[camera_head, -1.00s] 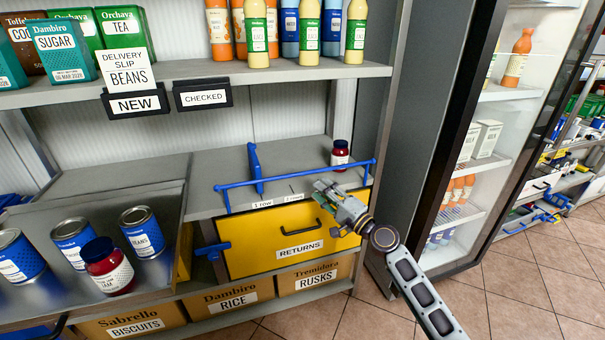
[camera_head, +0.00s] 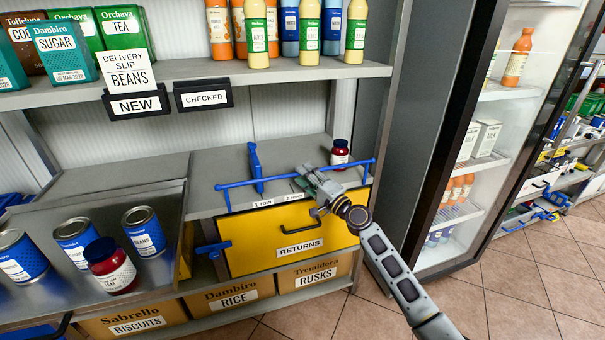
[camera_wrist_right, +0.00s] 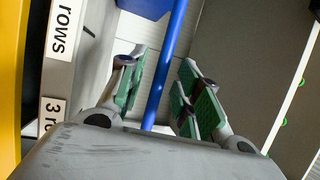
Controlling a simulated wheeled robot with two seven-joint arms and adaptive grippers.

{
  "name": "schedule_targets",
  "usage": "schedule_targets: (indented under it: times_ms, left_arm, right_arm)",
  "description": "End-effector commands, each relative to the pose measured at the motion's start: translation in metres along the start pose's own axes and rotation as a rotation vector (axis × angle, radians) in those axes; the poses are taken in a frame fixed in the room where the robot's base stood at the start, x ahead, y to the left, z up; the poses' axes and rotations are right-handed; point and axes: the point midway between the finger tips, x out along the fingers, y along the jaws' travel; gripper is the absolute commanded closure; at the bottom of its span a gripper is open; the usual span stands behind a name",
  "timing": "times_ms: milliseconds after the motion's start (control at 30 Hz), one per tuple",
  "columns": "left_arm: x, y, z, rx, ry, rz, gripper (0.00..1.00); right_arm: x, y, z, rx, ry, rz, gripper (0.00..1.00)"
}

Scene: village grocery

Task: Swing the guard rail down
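The blue guard rail (camera_head: 280,177) runs raised along the front edge of the shelf above the yellow drawer, with short posts at its ends. My right gripper (camera_head: 312,178) is at the rail, right of its middle. In the right wrist view the rail (camera_wrist_right: 168,65) passes between the two green-padded fingers (camera_wrist_right: 160,95). The fingers are open, with a gap on each side of the rail. My left gripper is not in view.
A blue divider (camera_head: 256,167) and a dark red jar (camera_head: 340,153) stand on the shelf behind the rail. The yellow RETURNS drawer (camera_head: 250,252) is below. At left, a tray (camera_head: 172,210) holds blue cans and a red jar. A fridge (camera_head: 425,130) stands at right.

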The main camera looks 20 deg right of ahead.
Motion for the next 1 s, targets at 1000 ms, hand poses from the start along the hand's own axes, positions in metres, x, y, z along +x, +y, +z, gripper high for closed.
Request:
schedule_targets:
  times_ms: [1000]
  left_arm:
    - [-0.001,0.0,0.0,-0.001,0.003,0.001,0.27]
  right_arm:
    - [0.017,0.0,0.001,0.0,-0.001,0.0,1.0]
